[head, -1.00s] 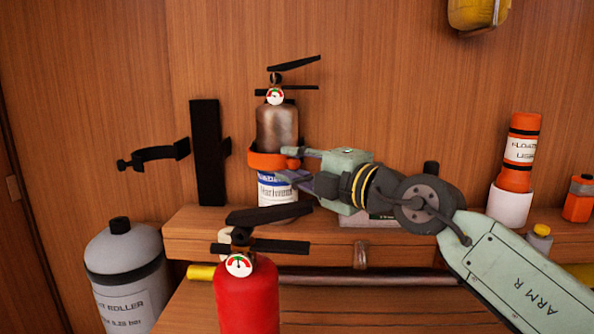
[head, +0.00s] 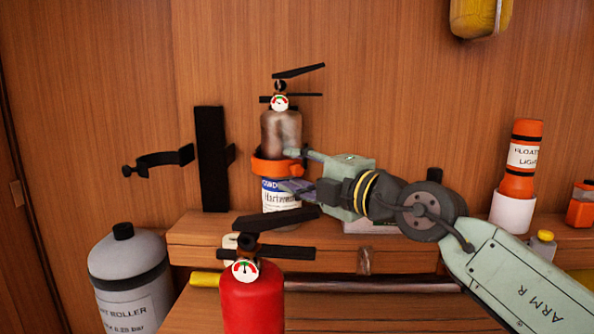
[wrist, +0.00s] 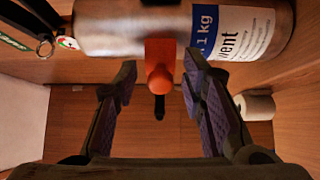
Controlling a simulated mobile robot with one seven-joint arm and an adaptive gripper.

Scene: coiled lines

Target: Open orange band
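The orange band (head: 265,170) wraps around a dull metal fire extinguisher (head: 280,131) with a blue and white label, upright on the wooden shelf. The band's right end has an orange knob-like part. In the wrist view that orange part (wrist: 160,66) stands out from the bottle, between my fingers. My gripper (head: 289,171) is at the right side of the band, one finger above its knob end and one below. It is open, with a gap on both sides of the orange part in the wrist view (wrist: 158,78). The far side of the band is hidden.
A red extinguisher (head: 252,300) stands in front, below my gripper. An empty black bracket (head: 211,158) with an open black clamp (head: 160,159) is on the wall to the left. A grey cylinder (head: 127,275) stands lower left; an orange float light (head: 521,160) stands right.

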